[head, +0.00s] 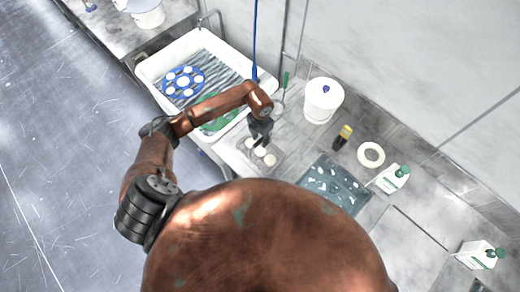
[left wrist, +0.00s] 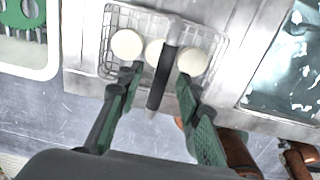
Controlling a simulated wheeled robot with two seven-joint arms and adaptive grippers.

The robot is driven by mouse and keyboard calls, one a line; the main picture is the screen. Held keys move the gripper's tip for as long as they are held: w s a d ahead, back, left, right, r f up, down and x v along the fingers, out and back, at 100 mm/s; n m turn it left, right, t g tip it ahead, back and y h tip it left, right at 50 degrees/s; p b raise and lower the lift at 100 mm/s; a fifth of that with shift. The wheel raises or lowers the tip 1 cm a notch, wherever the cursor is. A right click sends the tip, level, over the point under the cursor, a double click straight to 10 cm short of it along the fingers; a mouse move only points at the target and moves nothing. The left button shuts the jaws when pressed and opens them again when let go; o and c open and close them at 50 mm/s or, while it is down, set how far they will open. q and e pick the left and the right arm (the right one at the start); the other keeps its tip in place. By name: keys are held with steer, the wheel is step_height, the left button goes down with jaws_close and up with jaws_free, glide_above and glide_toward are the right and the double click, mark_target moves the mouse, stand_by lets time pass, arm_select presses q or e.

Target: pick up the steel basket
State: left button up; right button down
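The steel basket (head: 279,160) is a small wire basket on the steel counter, holding 3 pale round discs. It also shows in the left wrist view (left wrist: 209,38), with a dark bar-shaped handle (left wrist: 169,62) rising across its middle. My left gripper (head: 262,138) is over the basket in the head view. In the left wrist view its two green-padded fingers (left wrist: 159,76) are apart, one on each side of the handle, with gaps between them and it. The gripper is open and holds nothing. My right gripper is not in view.
A white tray (head: 142,70) with blue and green platens lies left of the basket. A bluish tray (head: 318,184) of scattered pieces lies to the right. A white lidded bucket (head: 323,103), a dark bottle (head: 342,138), a white ring (head: 371,145) and a white jug (head: 392,178) stand behind.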

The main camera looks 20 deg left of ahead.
arm_select(q)
steer(key=shift+f, duration=0.9)
steer(key=shift+c, duration=0.3)
jaws_close()
steer(key=shift+w+d+r, duration=0.1)
